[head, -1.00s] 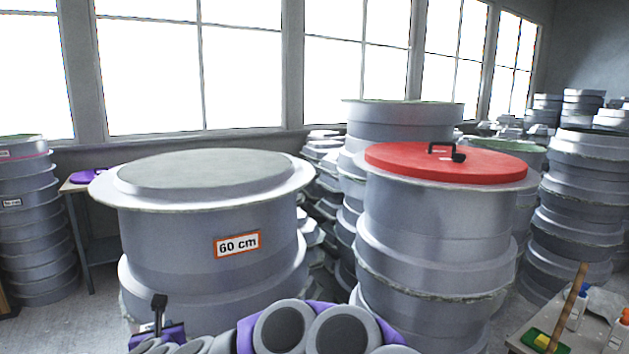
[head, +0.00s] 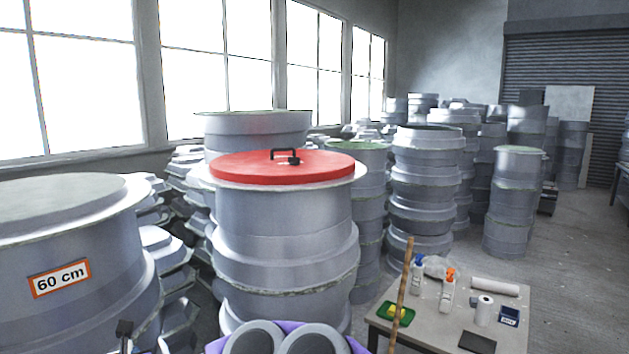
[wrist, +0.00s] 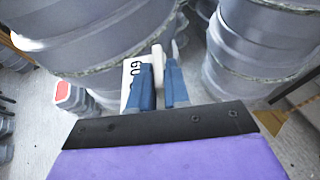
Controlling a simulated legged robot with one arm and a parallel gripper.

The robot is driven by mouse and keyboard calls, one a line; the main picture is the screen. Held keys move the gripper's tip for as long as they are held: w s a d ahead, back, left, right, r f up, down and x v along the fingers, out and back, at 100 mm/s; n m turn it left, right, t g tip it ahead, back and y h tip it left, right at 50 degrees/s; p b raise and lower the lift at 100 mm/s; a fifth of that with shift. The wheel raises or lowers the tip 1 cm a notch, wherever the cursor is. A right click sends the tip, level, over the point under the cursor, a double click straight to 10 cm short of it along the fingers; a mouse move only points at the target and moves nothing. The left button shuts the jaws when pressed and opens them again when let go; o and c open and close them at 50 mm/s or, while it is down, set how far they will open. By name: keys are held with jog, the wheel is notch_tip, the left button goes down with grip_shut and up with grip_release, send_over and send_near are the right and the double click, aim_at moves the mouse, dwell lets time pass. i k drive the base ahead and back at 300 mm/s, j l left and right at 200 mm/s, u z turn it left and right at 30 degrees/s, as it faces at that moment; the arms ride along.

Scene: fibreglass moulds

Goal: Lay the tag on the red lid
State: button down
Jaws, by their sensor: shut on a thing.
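The red lid (head: 250,172) lies flat on top of a tall stack of grey moulds, with a black handle (head: 286,155) at its middle. The tag is partly hidden behind the left finger. The gripper is low in front of grey mould stacks, and the lid is not in the wrist view. The fingers and the tag cannot be made out in the head view.
A wide grey mould (head: 85,235) with a "60 cm" label (head: 59,278) stands at left. A low table (head: 428,322) at lower right holds bottles, a paper roll and a yellow-green item, with a wooden stick beside them. More mould stacks (head: 428,190) stand behind; open floor lies at right.

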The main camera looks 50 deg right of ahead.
aim_at(314, 157)
jog(key=z, duration=0.4)
jog(key=i+z, duration=0.15)
jog(key=z, duration=0.25)
jog(key=i+l+z, duration=0.1)
jog(key=z, duration=0.65)
jog(key=i+j, duration=0.05)
